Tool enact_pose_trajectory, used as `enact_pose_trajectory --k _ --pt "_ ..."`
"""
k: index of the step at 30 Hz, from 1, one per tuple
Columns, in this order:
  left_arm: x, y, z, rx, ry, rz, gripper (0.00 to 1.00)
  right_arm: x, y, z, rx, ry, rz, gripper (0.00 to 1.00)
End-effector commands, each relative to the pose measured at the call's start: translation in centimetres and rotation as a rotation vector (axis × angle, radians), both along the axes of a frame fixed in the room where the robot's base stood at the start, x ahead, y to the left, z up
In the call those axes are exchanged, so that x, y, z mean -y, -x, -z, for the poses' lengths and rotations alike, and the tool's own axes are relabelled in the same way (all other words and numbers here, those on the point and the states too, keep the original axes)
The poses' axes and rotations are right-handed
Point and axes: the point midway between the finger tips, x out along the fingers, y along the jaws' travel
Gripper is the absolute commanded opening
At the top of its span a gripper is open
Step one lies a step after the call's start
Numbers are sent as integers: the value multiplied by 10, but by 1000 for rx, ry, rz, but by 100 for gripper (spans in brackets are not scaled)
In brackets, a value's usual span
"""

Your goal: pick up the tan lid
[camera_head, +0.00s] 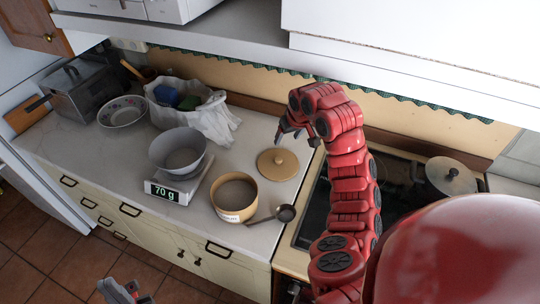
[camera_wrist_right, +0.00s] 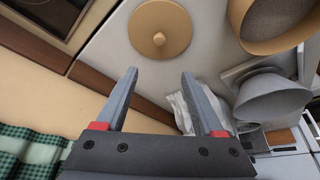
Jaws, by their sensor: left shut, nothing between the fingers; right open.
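The tan lid (camera_head: 292,170) is a round disc with a small knob, lying flat on the pale counter right of the tan pot (camera_head: 234,213). The lid (camera_wrist_right: 143,22) also shows in the right wrist view, beyond the fingertips, with the pot (camera_wrist_right: 236,20) at its right. My right gripper (camera_head: 288,132) is open and empty, above the counter behind the lid and apart from it; its two fingers (camera_wrist_right: 159,75) point toward the lid. My left gripper (camera_head: 125,292) is shut and empty, low in front of the cabinets.
A dark ladle (camera_head: 285,213) lies right of the pot. A grey bowl (camera_head: 178,158) sits on a scale (camera_head: 168,193) reading 70 g. A white bag (camera_head: 212,120) stands behind them. The stove (camera_head: 400,185) with another lidded pot is at right. A shelf (camera_head: 220,40) overhangs the counter.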

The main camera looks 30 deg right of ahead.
Motion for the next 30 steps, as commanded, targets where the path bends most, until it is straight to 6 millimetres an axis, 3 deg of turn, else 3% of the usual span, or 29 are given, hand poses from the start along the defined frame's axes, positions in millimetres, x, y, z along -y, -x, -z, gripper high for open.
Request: enact_pose_trajectory --k 5,12,22,24,30 --pt "0 0 6 0 0 0 0 1 0 13 -19 -2 1 70" --pt "0 0 23 0 0 0 0 1 -14 49 -16 -3 0 70" --pt "0 0 66 0 0 0 0 3 -34 97 -12 -1 0 70" --pt "0 0 51 0 0 0 0 2 -37 99 -20 -2 0 70" --pt "0 0 47 0 0 0 0 3 -43 112 -14 1 0 70"
